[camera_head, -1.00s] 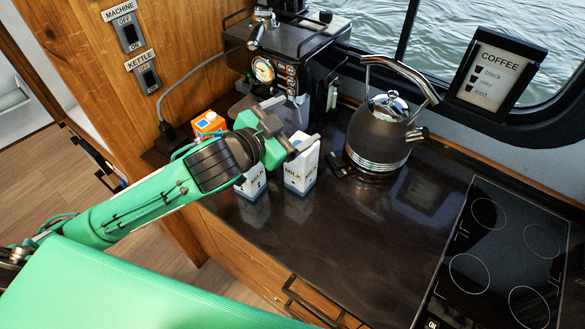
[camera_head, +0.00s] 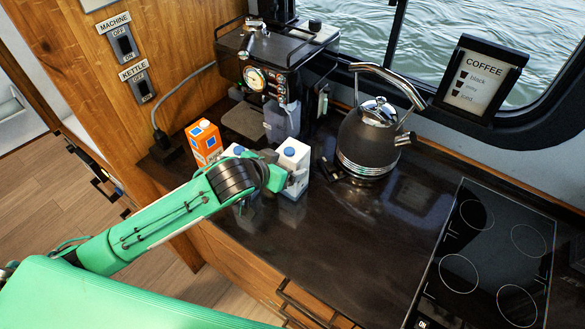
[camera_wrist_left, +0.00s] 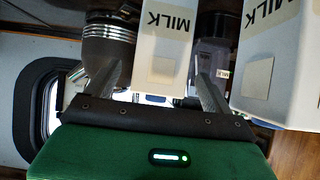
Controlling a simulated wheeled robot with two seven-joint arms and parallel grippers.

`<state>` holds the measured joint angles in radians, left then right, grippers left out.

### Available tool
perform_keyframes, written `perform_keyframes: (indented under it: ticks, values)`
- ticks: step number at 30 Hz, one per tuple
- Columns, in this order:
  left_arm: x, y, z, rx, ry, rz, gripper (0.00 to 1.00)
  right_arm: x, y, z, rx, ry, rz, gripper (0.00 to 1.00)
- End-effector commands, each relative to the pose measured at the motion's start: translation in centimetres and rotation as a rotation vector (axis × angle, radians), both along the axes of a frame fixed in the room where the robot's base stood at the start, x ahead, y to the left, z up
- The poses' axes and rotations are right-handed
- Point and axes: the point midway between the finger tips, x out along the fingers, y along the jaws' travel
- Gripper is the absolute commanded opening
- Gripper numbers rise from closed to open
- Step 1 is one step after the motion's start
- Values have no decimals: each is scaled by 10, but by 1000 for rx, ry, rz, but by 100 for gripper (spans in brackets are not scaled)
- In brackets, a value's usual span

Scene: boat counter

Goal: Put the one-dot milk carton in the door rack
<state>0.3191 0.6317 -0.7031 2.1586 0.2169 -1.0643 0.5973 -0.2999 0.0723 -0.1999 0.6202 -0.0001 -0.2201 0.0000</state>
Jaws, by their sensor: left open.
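Two white milk cartons with blue caps stand side by side on the dark counter. The right milk carton (camera_head: 293,156) is partly hidden by my left gripper (camera_head: 287,180). In the left wrist view this carton (camera_wrist_left: 165,40) is upside down in the picture, between the two open fingers, with "MILK" and a pale square on its face. The left milk carton (camera_head: 235,152) is mostly behind my arm; it also shows at the right of the wrist view (camera_wrist_left: 283,70). I cannot make out dots on either carton. No door rack can be told in view. My right gripper is out of view.
An orange carton (camera_head: 204,141) stands left of the milk cartons. The coffee machine (camera_head: 268,75) is behind them, and a dark kettle (camera_head: 366,140) stands to the right. The counter (camera_head: 340,240) in front is clear up to the cooktop (camera_head: 490,250).

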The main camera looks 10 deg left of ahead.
Motion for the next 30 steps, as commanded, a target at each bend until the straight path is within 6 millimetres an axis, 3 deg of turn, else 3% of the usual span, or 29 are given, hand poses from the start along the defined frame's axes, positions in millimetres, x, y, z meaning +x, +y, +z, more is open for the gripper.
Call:
perform_keyframes:
  ticks: [15,24,30]
  values:
    - [39,-16,-25,-1,0,-1,86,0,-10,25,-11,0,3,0]
    - [42,-16,-29,0,-1,-1,86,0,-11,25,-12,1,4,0]
    - [41,-16,-29,0,-1,-1,48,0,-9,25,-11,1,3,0]
